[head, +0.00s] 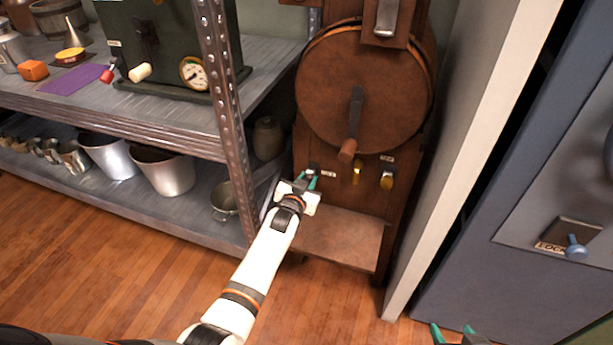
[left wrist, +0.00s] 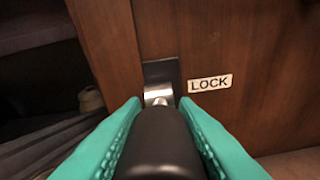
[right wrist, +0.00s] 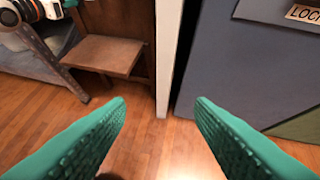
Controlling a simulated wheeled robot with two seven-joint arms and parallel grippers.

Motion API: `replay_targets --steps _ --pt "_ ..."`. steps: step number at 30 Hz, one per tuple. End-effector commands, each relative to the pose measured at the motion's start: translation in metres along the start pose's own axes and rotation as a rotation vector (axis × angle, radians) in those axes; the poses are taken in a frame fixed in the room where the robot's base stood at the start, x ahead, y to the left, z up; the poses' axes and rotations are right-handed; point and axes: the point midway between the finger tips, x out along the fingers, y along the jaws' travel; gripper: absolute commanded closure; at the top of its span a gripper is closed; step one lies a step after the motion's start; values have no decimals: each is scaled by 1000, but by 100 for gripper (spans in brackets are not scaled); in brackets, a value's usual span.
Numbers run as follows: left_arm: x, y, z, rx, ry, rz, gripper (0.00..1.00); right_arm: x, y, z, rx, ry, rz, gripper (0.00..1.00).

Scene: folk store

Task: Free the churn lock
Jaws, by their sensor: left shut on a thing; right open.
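The churn is a brown wooden cabinet with a round drum (head: 362,95) and a crank handle (head: 350,135) on its front. The churn lock is a black-handled lever (left wrist: 158,140) on a dark plate (left wrist: 161,72), with a metal neck, beside a "LOCK" label (left wrist: 210,83). My left gripper (head: 308,181) is at the churn's lower left front. In the left wrist view its teal fingers (left wrist: 160,130) are shut on the lever's black handle, one on each side. My right gripper (head: 453,335) is open and empty, low at the bottom right, away from the churn.
A metal shelf post (head: 222,110) stands close on the left. A white wall edge (head: 455,150) and a blue-grey cabinet (head: 490,250) with its own lock (head: 577,248) are on the right.

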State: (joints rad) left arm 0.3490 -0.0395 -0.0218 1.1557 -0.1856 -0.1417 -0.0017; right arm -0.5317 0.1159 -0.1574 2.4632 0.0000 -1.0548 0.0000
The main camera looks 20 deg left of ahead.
Motion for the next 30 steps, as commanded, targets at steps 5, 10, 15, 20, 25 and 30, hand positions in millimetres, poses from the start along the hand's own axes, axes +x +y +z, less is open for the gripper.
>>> replay_targets --steps 5,10,15,20,25,30 --pt "-1 1 5 2 43 -7 100 -25 -7 -50 7 307 -17 51" --pt "-1 1 6 2 85 -13 100 -56 -12 -87 15 556 -29 51" --pt "-1 2 8 3 127 -20 100 -64 -12 -78 15 560 -29 51" --pt "-1 2 10 5 168 -27 100 -50 -12 -84 15 574 -26 51" --pt "-1 2 12 6 216 -34 100 -14 -11 -112 14 595 -22 51" --pt "0 2 14 6 266 -42 100 14 -9 -143 12 617 -16 51"
